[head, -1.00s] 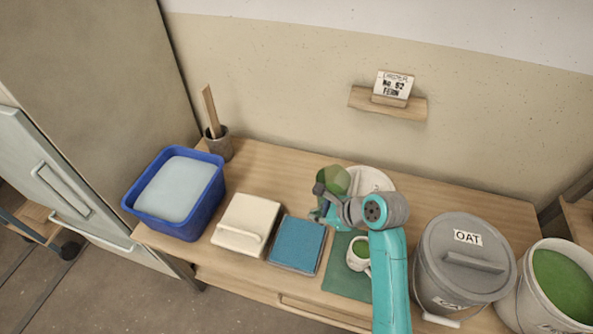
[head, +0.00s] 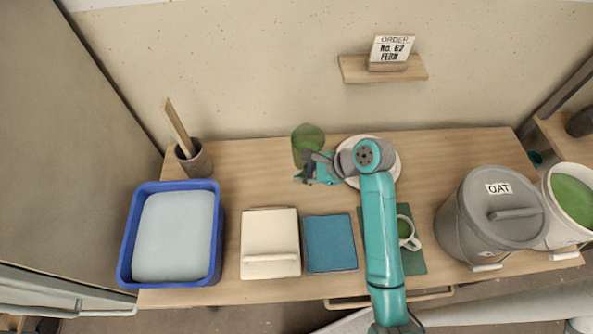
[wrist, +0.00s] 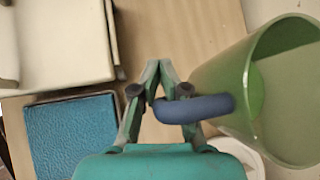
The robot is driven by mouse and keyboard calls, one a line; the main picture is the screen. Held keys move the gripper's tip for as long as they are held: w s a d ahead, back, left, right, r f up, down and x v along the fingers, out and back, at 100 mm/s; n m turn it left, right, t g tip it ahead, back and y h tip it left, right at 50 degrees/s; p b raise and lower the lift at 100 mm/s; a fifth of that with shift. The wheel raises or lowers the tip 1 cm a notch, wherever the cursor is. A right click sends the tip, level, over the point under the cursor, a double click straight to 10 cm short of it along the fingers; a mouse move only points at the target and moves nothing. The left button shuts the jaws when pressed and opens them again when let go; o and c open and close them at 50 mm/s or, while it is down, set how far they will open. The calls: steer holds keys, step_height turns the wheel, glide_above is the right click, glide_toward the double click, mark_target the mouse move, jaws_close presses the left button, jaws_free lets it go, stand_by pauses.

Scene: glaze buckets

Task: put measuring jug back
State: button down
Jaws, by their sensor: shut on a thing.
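The measuring jug (head: 307,140) is see-through green with a blue-grey handle (wrist: 205,108). In the head view it is at the back of the table, left of the round white plate (head: 395,172). My gripper (head: 308,172) is shut on the handle, and its fingers (wrist: 157,85) show in the wrist view with the jug (wrist: 225,85) to their right. I cannot tell whether the jug touches the table. A white mug (head: 408,240) with green inside stands on the green mat (head: 414,264), partly behind my arm.
A blue tub (head: 128,240), a cream lidded box (head: 270,232) and a blue tile (head: 330,243) are left of my arm. A grey lidded bucket marked OAT (head: 465,232) and a bucket of green glaze (head: 560,235) stand right. Bare tabletop (head: 245,175) lies left of the jug.

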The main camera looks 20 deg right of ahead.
steer(key=shift+w+a+f, duration=0.1)
steer(key=shift+f, duration=2.4)
steer(key=shift+w+f, duration=0.1)
steer(key=shift+f, duration=2.4)
steer(key=shift+f, duration=0.1)
steer(key=c, duration=1.2)
jaws_free()
steer(key=v, duration=1.2)
steer(key=shift+s, duration=0.1)
